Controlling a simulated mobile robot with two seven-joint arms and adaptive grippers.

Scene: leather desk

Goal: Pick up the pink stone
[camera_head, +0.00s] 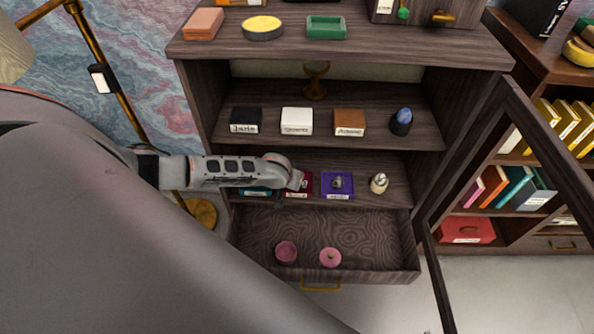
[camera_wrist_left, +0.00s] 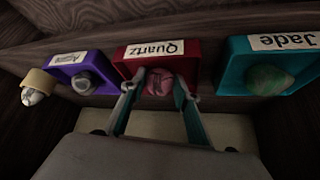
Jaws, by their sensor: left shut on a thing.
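The pink stone (camera_wrist_left: 159,86) sits in the middle of a red box labelled "Quartz" (camera_wrist_left: 190,54) in the left wrist view. My left gripper (camera_wrist_left: 161,88) has one finger on each side of the stone and is shut on it. The stone is still at the box, with no clear gap seen. In the head view my left gripper (camera_head: 297,181) reaches the lower shelf from the left and covers the stone. Only part of the red box (camera_head: 305,190) shows there. My right gripper is in neither view.
A teal "Jade" box (camera_wrist_left: 234,68) with a green stone and a purple box (camera_head: 351,181) with a grey stone flank the red box. A pale stone (camera_head: 379,183) stands further right. Below, an open drawer (camera_head: 380,262) holds two pink round things. An open door (camera_head: 435,250) stands at right.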

